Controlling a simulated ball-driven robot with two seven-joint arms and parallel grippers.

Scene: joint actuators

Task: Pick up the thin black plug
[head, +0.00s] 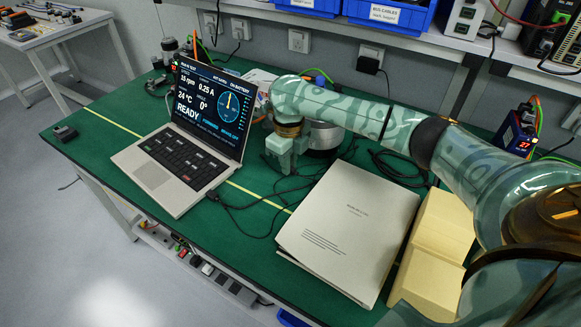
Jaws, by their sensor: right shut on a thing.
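My right gripper (281,162) is low over the green bench, right of the laptop and beyond the manual. Its fingers are shut on a small dark thing, which I take to be the thin black plug; the fingers hide most of it, so its shape and tilt cannot be told. Thin black cables lie on the bench around and below the fingers. One black cable end (213,196) sits at the right side of the open laptop (150,175). My left gripper is not in view.
A thick pale manual (350,228) lies in front of the gripper, with a yellow block (437,250) to its right. Behind the gripper stands a round metal actuator (323,137). Loose black cables (392,165) lie behind the manual. The bench's left end is mostly clear.

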